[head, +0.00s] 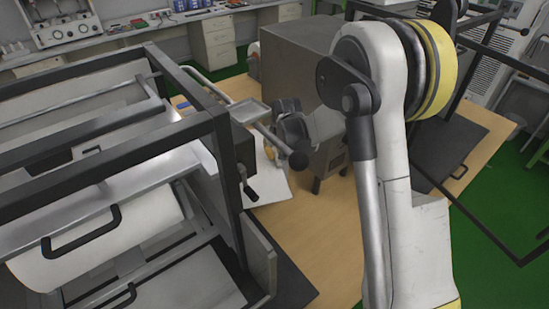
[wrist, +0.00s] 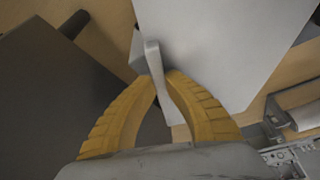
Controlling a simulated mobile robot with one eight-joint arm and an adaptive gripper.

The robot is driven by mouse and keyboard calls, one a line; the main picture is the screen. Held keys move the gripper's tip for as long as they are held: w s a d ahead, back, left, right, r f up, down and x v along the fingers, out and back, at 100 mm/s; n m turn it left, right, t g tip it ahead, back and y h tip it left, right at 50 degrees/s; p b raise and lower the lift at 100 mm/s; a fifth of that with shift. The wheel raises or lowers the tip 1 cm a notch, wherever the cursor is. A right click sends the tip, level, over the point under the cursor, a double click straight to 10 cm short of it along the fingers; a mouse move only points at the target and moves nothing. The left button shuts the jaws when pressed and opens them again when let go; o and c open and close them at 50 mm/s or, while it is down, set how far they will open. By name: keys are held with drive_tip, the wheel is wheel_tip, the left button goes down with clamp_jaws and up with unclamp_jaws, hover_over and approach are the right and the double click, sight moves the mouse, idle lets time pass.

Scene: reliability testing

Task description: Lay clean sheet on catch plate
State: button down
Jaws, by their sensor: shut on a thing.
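A white sheet (head: 272,182) lies flat on or just above the wooden table, between the black-framed machine and the grey box. In the wrist view the white sheet (wrist: 225,45) fills the upper middle and right. My gripper (head: 269,153) is low over the sheet, partly hidden behind a metal rod. In the wrist view the yellow fingers of my gripper (wrist: 162,78) are closed around a thin pale grey piece (wrist: 154,56), which stands up at the sheet's edge. Whether this piece is joined to the sheet cannot be told. I cannot tell which surface is the catch plate.
The black-framed machine (head: 190,128) with rollers and handles stands close on the left. A small metal tray (head: 247,111) projects from its side. The grey box (head: 300,66) stands behind my gripper. Bare table (head: 310,225) shows in front. A dark slab (wrist: 45,95) fills the wrist view's left.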

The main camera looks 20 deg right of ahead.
wheel_tip(320, 180, up, 10)
drive_tip(key=p, duration=0.2)
drive_tip(key=shift+f+p, duration=0.2)
drive_tip(key=shift+p, duration=0.1)
drive_tip(key=w+a+p, duration=0.1)
drive_tip(key=w+a, duration=0.2)
drive_tip(key=w, duration=0.6)
drive_tip(key=w+a+p, duration=0.1)
drive_tip(key=w+a, duration=0.3)
drive_tip(key=w, duration=0.5)
drive_tip(key=shift+a+f+p, duration=0.25)
drive_tip(key=shift+p, duration=0.05)
